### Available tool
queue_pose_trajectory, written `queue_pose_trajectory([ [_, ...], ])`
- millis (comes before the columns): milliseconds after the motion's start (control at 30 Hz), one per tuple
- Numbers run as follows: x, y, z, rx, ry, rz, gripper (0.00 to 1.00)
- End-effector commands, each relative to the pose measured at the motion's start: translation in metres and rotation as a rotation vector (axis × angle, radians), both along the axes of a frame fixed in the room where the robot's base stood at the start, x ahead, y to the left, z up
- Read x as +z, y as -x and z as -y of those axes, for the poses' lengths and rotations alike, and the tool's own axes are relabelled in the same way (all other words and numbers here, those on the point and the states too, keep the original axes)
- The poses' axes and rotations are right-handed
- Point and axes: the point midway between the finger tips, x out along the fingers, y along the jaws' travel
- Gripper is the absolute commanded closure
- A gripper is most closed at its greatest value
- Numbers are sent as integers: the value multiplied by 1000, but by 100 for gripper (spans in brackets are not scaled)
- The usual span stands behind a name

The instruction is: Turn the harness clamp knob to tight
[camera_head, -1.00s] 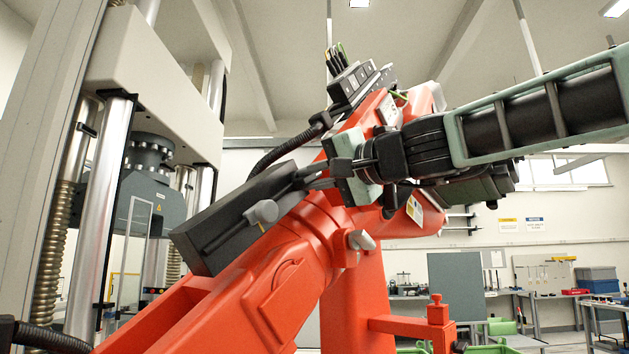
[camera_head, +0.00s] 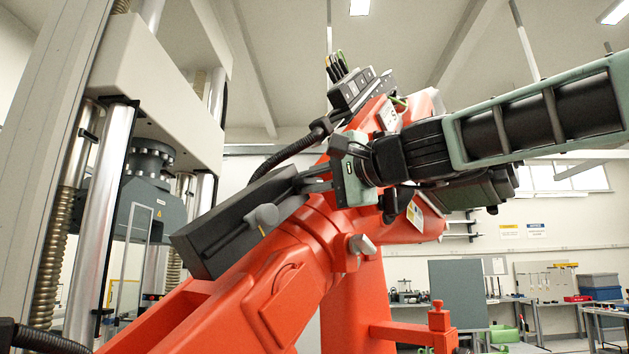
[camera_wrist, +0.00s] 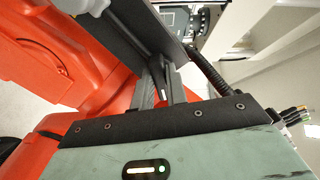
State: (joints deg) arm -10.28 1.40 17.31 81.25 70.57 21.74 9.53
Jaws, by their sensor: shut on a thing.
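A dark grey box (camera_head: 225,235) is fixed along the orange arm. A rounded grey knob (camera_head: 262,217) sits on its near face, with a thin dark bar running along the box; I take this for the harness clamp knob. The knob also shows at the top left of the wrist view (camera_wrist: 80,5), where the dark bar (camera_wrist: 128,38) leads toward my fingers. My gripper (camera_head: 308,181) reaches in from the right to the upper right end of the box. In the wrist view my fingers (camera_wrist: 158,82) are close together at the bar's end. The exact contact is partly hidden.
The large orange robot arm (camera_head: 300,270) fills the middle. A black corrugated hose (camera_head: 285,152) curves just above the box. A testing machine with steel columns (camera_head: 100,200) stands close on the left. Benches (camera_head: 540,299) are far behind on the right.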

Motion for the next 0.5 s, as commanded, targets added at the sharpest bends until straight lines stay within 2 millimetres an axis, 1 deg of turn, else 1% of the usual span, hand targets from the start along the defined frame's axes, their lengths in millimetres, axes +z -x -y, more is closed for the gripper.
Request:
queue_pose_trajectory([
  [133, -1, 0, 0, 0, 1, -1, 100],
  [167, -1, 0, 0, 0, 1, -1, 80],
  [200, -1, 0, 0, 0, 1, -1, 69],
  [233, -1, 0, 0, 0, 2, -1, 64],
  [500, -1, 0, 0, 0, 1, 0, 64],
])
